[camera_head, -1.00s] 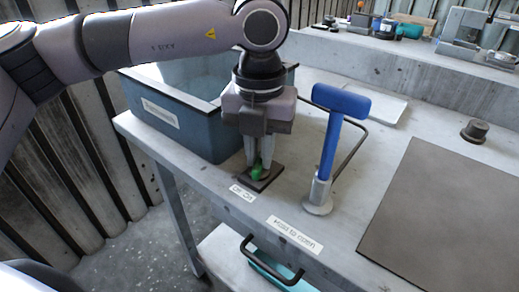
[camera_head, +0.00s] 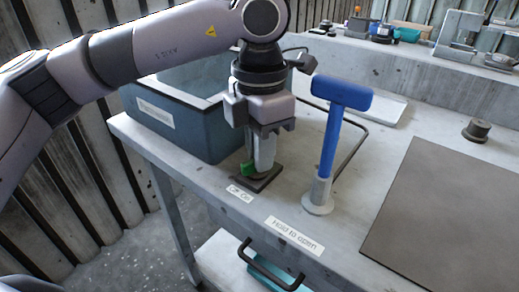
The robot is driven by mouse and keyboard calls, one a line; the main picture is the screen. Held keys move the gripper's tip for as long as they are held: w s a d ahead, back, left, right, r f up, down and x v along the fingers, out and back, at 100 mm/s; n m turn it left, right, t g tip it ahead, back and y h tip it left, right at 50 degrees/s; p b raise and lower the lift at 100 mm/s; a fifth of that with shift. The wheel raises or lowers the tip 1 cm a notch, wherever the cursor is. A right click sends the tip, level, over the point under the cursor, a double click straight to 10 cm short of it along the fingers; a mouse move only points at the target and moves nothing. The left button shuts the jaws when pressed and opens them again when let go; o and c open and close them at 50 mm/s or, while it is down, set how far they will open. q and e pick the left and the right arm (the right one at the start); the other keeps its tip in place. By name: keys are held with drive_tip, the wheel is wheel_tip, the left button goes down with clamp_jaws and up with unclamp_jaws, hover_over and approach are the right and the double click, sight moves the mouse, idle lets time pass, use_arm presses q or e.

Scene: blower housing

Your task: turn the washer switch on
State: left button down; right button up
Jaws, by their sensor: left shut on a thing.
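The washer switch is a green knob (camera_head: 247,168) on a dark square base plate (camera_head: 262,183), beside the "Off On" label (camera_head: 240,193) near the table's front edge. My left gripper (camera_head: 259,170) points down over the plate, shut on the green knob. The fingers hide part of the knob; its left end shows. The wrist is turned so that the fingers overlap in this view. My right gripper is not in view.
A blue-grey washer tub (camera_head: 190,130) stands behind and left of the switch. A blue T-handled lever (camera_head: 329,140) stands close on the right, behind the "Hold to open" label (camera_head: 294,235). A dark mat (camera_head: 440,220) lies at right.

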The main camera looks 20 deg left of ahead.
use_arm(q)
drive_tip(key=shift+m, duration=0.6)
drive_tip(key=c, duration=1.1)
unclamp_jaws()
drive_tip(key=shift+c, duration=0.2)
drive_tip(key=shift+r+p, duration=0.4)
drive_tip(key=shift+r, duration=3.25)
